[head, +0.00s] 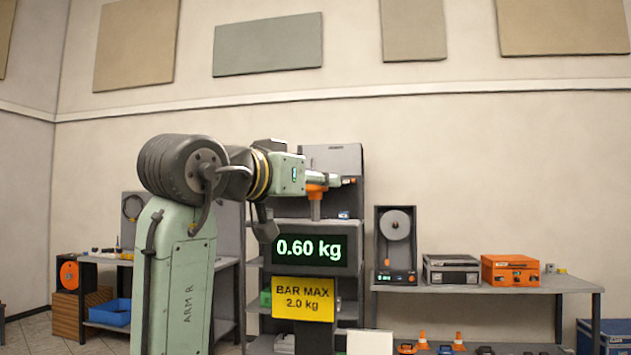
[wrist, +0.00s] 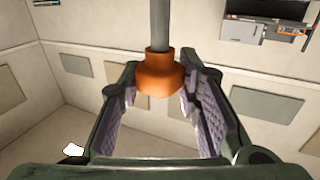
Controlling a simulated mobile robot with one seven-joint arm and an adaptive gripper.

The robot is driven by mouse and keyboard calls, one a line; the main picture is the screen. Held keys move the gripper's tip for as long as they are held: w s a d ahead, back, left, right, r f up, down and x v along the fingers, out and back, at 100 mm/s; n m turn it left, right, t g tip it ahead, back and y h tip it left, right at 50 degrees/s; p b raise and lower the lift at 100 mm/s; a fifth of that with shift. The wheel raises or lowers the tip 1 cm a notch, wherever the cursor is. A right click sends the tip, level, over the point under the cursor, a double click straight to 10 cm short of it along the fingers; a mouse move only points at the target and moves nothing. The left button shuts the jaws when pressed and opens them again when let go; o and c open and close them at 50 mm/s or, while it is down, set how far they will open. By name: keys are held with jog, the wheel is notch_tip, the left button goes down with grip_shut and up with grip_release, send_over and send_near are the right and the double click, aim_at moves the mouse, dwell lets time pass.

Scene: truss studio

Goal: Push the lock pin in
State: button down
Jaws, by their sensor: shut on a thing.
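My gripper (wrist: 160,88) has one padded finger on each side of an orange collar (wrist: 158,72) in the wrist view. A grey rod (wrist: 159,24) runs up from the collar out of the top of the frame. The jaws are shut on this orange piece. In the head view, my arm reaches right, and orange parts (head: 316,190) show at its end, in front of a tall grey rack (head: 334,160). The gripper fingers are too small to make out there. I cannot tell which part is the lock pin.
Below the arm's end are a display (head: 309,249) reading 0.60 kg and a yellow sign (head: 303,298) reading BAR MAX 2.0 kg. A bench (head: 480,288) at right bears a reel device (head: 396,245), a grey case (head: 452,270) and an orange case (head: 510,270).

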dwell(0.3)
jog(key=shift+f+b, duration=1.2)
jog(key=shift+f, duration=0.6)
jog(key=c, duration=1.2)
grip_release()
jog(key=shift+s+r, duration=0.1)
jog(key=v, duration=1.2)
